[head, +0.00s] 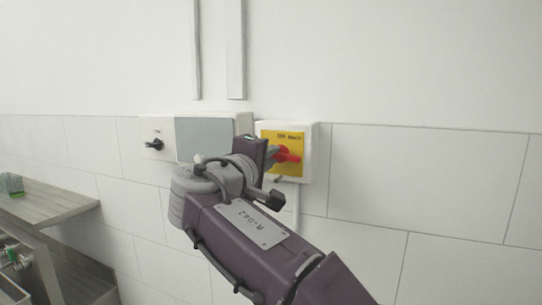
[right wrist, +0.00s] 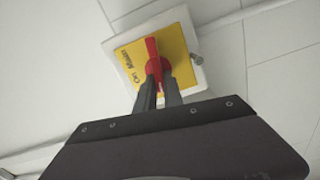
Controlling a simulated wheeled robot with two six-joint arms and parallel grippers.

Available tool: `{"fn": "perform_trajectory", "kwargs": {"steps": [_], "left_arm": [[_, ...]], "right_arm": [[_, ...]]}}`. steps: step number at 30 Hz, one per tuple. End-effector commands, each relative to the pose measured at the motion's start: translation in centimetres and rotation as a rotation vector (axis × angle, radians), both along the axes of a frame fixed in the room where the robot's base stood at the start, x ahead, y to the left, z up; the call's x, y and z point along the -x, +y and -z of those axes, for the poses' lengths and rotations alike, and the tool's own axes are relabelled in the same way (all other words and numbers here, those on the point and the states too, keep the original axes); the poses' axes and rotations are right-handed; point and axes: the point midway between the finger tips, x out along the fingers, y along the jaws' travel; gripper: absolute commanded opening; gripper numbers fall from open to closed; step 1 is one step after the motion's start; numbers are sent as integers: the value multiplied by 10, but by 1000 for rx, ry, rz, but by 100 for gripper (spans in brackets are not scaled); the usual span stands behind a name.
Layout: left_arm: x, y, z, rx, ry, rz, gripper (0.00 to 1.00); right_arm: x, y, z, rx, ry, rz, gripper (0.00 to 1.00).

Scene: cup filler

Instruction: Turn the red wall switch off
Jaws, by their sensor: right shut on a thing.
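The red wall switch (head: 289,156) is a red rotary handle on a yellow plate (head: 296,139) with dark lettering, set on a white box on the wall. In the right wrist view the red handle (right wrist: 152,50) stands up and down in the picture on its yellow plate (right wrist: 130,66). My right gripper (head: 277,153) reaches it from the left in the head view. In the right wrist view its two fingers (right wrist: 158,82) are shut on the lower part of the handle. The gripped part is hidden between the fingers. My left gripper does not show.
A grey-fronted box (head: 203,137) and a smaller white box with a black knob (head: 154,145) are on the wall to the left. A shelf (head: 45,205) with a small green item (head: 11,184) stands at the far left. The tiled wall at right is bare.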

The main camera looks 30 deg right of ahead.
Motion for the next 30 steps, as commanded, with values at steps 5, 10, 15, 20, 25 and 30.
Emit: {"fn": "perform_trajectory", "kwargs": {"steps": [5, 10, 15, 20, 25, 30], "left_arm": [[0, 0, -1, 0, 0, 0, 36], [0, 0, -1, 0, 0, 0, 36], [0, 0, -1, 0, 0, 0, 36], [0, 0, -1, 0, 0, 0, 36], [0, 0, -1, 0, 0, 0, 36], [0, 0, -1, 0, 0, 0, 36]], "right_arm": [[0, 1, 0, 58, 64, -4, 0], [-1, 1, 1, 92, 104, -4, 0], [-1, 1, 1, 106, 122, -4, 0], [-1, 1, 2, 111, 128, -4, 0], [-1, 1, 2, 110, 128, -3, 0], [-1, 1, 2, 110, 128, -2, 34]]}}
